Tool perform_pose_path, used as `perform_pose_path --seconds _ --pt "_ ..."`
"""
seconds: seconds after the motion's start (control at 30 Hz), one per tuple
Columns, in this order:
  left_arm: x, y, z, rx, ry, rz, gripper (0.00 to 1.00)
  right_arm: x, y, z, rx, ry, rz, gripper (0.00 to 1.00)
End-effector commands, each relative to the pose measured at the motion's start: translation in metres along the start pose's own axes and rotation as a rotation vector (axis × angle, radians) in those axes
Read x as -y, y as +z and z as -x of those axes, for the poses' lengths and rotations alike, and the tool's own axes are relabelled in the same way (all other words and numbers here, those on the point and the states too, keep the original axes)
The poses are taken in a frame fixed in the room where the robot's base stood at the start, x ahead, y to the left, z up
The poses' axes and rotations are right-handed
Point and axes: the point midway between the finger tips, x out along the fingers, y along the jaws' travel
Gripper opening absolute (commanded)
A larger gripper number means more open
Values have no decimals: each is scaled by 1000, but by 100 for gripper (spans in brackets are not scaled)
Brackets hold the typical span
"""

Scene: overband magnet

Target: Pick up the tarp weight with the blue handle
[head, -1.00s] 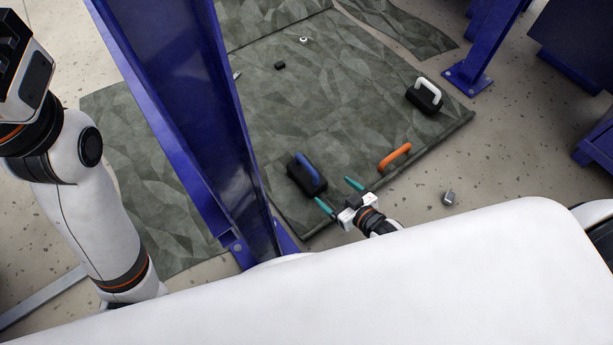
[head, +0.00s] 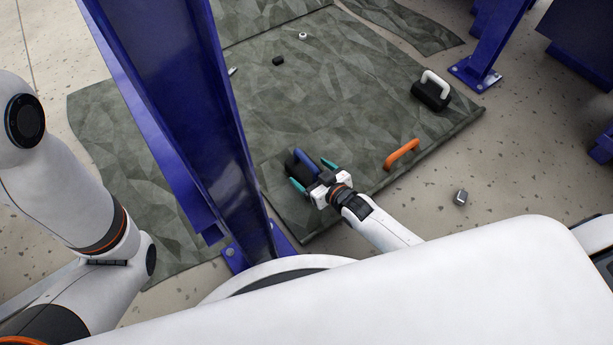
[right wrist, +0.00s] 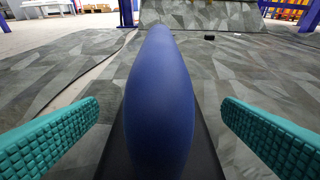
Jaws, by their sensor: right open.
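The tarp weight with the blue handle (head: 304,162) is a dark block lying on the grey-green tarp (head: 330,95), near its front edge. My right gripper (head: 314,176) is open with its teal fingers on either side of this weight. In the right wrist view the blue handle (right wrist: 160,105) stands between the two spread fingers, with a visible gap on both sides. The dark block shows below the handle. My left arm (head: 75,210) is at the left of the head view; its gripper is out of frame.
A weight with a white handle (head: 431,92) and an orange handle (head: 402,153) stand farther right on the tarp. A blue post (head: 190,120) rises left of the blue-handled weight. Small loose items lie at the back, and a small grey block (head: 460,198) lies on the floor.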

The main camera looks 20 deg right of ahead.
Motion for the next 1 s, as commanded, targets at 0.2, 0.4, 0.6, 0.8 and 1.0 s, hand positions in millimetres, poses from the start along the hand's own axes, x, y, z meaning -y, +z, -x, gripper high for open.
perform_pose_path --seconds 0.2,0.4,0.6,0.8,1.0 --pt "1 1 3 0 0 0 36 -1 0 -5 -2 1 -1 89" --pt "1 1 3 1 -1 0 36 -1 0 -4 -2 1 -1 73" --pt "1 1 3 1 -1 0 36 0 0 -4 -2 1 -1 40" --pt "1 1 3 1 -1 0 36 0 0 -4 -2 1 -1 7" --pt "1 1 3 1 -1 0 36 0 4 -5 8 1 -1 5"
